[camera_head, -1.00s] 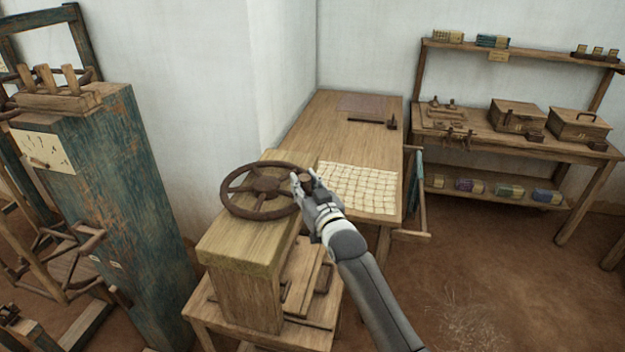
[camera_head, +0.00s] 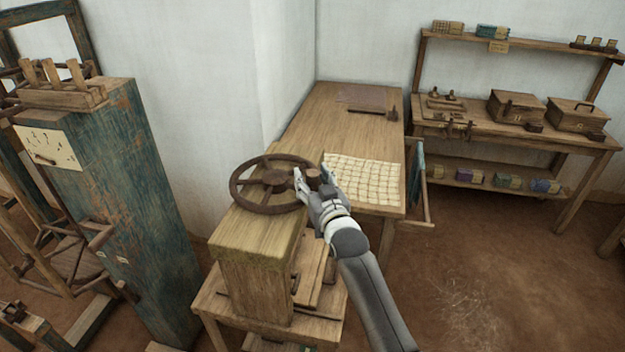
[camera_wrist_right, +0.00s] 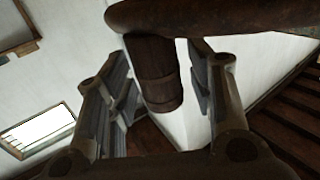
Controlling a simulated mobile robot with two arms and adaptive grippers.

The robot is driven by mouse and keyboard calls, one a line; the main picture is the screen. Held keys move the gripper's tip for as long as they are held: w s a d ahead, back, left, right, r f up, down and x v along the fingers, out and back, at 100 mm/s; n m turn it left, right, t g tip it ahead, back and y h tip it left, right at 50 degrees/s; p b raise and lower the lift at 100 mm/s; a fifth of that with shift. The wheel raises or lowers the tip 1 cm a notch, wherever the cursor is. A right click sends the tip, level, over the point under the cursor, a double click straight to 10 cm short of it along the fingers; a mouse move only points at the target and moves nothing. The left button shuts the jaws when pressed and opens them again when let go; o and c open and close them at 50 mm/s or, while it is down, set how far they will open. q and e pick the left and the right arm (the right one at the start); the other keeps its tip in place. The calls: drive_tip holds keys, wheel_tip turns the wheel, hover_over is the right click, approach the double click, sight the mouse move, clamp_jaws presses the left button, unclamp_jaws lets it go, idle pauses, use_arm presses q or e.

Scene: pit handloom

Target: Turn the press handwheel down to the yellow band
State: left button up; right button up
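The brown press handwheel (camera_head: 240,184) lies flat above the wooden press block (camera_head: 258,240) in the head view. An upright round knob (camera_head: 313,174) shows at the wheel's right side. My right gripper (camera_head: 312,180) reaches it from the lower right, with one finger on each side of the knob. In the right wrist view the dark knob (camera_wrist_right: 157,75) hangs between the spread fingers (camera_wrist_right: 165,95), under the wheel's rim (camera_wrist_right: 215,15). A gap shows on its right; contact on its left is unclear. No yellow band can be made out. My left gripper is not in view.
A table (camera_head: 335,125) with a checked cloth (camera_head: 362,182) stands behind the press. A tall worn blue-green post (camera_head: 140,190) stands to the left. A shelf bench (camera_head: 545,140) with boxes is at the back right.

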drive_tip(key=v, duration=1.2)
idle(0.3)
